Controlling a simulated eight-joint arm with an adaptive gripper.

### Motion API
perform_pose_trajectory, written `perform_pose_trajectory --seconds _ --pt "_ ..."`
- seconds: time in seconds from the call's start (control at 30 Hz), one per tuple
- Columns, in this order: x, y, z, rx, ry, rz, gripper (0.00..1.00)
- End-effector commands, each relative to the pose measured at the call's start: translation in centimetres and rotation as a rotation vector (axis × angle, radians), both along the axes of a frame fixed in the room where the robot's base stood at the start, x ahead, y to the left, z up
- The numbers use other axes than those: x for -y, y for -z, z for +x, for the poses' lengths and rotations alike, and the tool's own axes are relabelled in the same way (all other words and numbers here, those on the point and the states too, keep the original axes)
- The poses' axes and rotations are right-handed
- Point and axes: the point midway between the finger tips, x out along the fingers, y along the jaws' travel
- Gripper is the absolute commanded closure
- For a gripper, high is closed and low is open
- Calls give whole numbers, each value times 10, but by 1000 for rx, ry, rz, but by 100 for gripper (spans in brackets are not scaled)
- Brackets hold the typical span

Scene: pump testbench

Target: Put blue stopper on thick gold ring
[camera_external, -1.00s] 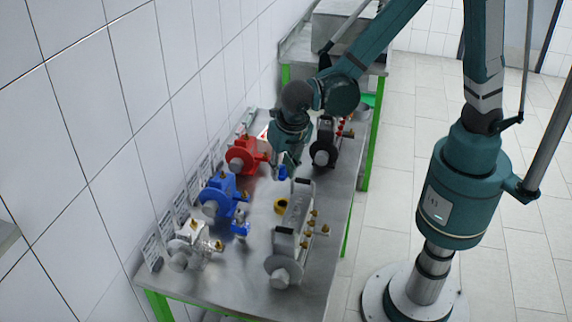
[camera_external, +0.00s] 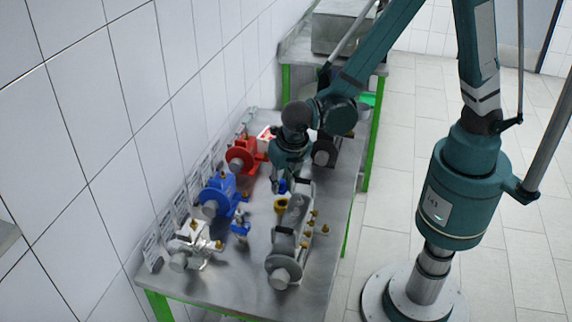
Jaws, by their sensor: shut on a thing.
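The blue stopper (camera_external: 282,186) is in my gripper (camera_external: 284,182), small in the external view and partly covered by the gripper. My gripper is shut on it and points down over the middle of the metal table. The thick gold ring (camera_external: 280,205) is on the table just in front of the stopper in the picture, left of the grey pump. The stopper appears just behind and above the ring. I cannot tell whether they touch.
A grey pump (camera_external: 290,235) with gold fittings stands close on the right. A blue pump (camera_external: 219,197), a red pump (camera_external: 246,156) and a silver pump (camera_external: 192,245) line the wall side. A dark pump (camera_external: 325,151) is behind my gripper. A small blue part (camera_external: 240,226) stands left of the ring.

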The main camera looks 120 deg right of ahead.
Motion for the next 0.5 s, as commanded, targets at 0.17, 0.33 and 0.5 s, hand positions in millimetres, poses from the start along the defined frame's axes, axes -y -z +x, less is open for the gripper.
perform_pose_trajectory --seconds 0.17,0.33,0.5 --pt "0 0 0 0 0 0 86" --pt "0 1 0 0 0 0 86" --pt "0 11 0 0 0 0 86"
